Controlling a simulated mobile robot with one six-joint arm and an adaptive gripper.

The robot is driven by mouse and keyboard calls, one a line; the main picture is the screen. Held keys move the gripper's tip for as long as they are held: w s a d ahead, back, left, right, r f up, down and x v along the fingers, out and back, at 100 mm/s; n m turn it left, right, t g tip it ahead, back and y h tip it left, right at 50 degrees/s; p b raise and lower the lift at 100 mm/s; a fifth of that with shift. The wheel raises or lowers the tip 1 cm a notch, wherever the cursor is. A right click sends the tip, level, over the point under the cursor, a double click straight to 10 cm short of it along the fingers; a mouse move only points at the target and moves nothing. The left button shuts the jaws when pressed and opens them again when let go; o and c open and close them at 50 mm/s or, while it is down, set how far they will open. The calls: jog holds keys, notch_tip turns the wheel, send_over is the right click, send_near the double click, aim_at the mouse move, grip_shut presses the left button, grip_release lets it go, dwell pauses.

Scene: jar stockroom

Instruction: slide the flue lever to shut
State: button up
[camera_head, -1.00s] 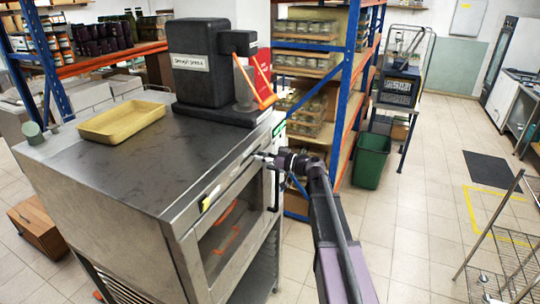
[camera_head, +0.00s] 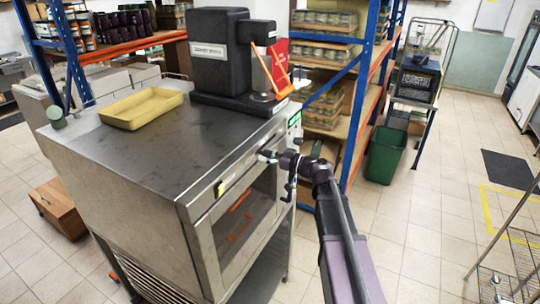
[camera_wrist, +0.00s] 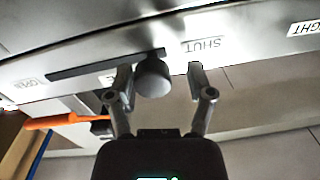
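In the wrist view, the flue lever's dark round knob (camera_wrist: 152,78) sits at the right end of a long dark slot (camera_wrist: 85,68). The SHUT label (camera_wrist: 203,46) is just right of it, and the OPEN label (camera_wrist: 27,82) is at the slot's far left; both appear upside down. My gripper (camera_wrist: 160,80) is open with the knob between its fingers. The left finger is close to the knob, and a gap shows to the right finger. In the head view, my gripper (camera_head: 268,157) is at the upper front of the steel oven (camera_head: 160,165); the knob is not clear there.
A yellow tray (camera_head: 141,107) and a black machine (camera_head: 225,55) with orange handles stand on the oven. A blue-framed shelf rack (camera_head: 355,100) and a green bin (camera_head: 386,154) stand behind my arm. Open tiled floor lies to the right.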

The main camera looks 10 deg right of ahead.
jog(key=shift+w+d, duration=0.1)
dwell(0.3)
jog(key=v, duration=1.2)
dwell(0.5)
jog(key=s+a+f+m+g+h+b, duration=0.2)
jog(key=s+a+f+g+h+b, duration=0.15)
jog(key=f, duration=0.55)
jog(key=s+a+f+m+g+h+b, duration=0.25)
jog(key=s+a+f, duration=0.2)
jog(key=f, duration=0.55)
jog(key=s+d+f+m+g+h+b, duration=0.3)
jog(key=s+d+f+m+h+b, duration=0.2)
jog(key=s+f+h, duration=0.4)
jog(key=shift+f+g+b, duration=0.4)
jog(key=shift+f+b, duration=0.35)
jog(key=shift+f, duration=0.85)
